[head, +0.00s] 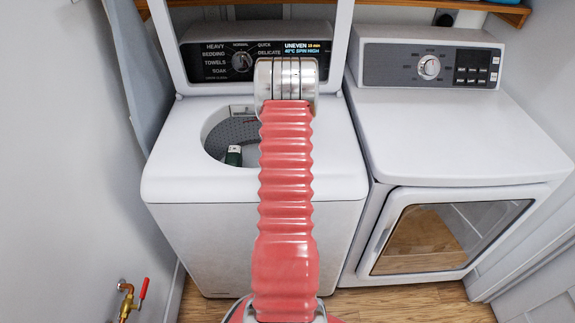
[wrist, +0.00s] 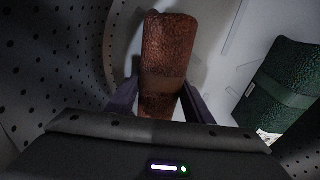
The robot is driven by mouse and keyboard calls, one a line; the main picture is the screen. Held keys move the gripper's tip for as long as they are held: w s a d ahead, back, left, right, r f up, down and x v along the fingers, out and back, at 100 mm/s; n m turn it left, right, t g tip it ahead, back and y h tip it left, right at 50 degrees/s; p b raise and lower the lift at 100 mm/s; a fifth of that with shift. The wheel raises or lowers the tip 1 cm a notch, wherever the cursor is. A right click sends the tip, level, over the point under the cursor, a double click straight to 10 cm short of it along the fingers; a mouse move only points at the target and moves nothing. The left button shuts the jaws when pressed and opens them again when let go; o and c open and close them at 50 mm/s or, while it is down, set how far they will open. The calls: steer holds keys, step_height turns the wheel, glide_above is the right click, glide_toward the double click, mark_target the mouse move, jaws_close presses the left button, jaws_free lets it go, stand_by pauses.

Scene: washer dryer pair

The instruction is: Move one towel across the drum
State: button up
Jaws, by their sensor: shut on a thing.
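In the wrist view my gripper (wrist: 159,96) is shut on a rolled rust-brown towel (wrist: 168,45), one dark finger on each side of it. A rolled dark green towel (wrist: 284,84) with a band and a white label lies to the right, apart from my gripper. The perforated grey drum (wrist: 48,60) surrounds them. In the head view the round drum opening shows in the washer's top (head: 175,160), with the green towel (head: 234,155) inside. My red arm covers the right part of the opening and hides my gripper and the brown towel there.
The washer's raised lid (head: 166,45) stands behind the opening. Its panel (head: 250,60) reads "UNEVEN". A white dryer (head: 455,130) with a glass front door stands to the right. A grey board (head: 135,70) stands at left, and a red-handled valve (head: 130,298) is on the left wall.

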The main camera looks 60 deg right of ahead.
steer(key=o, duration=1.3)
steer(key=shift+r, duration=0.1)
steer(key=r, duration=0.4)
steer(key=a+r, duration=0.1)
steer(key=r, duration=0.7)
steer(key=shift+s+a, duration=0.15)
steer(key=shift+s, duration=0.2)
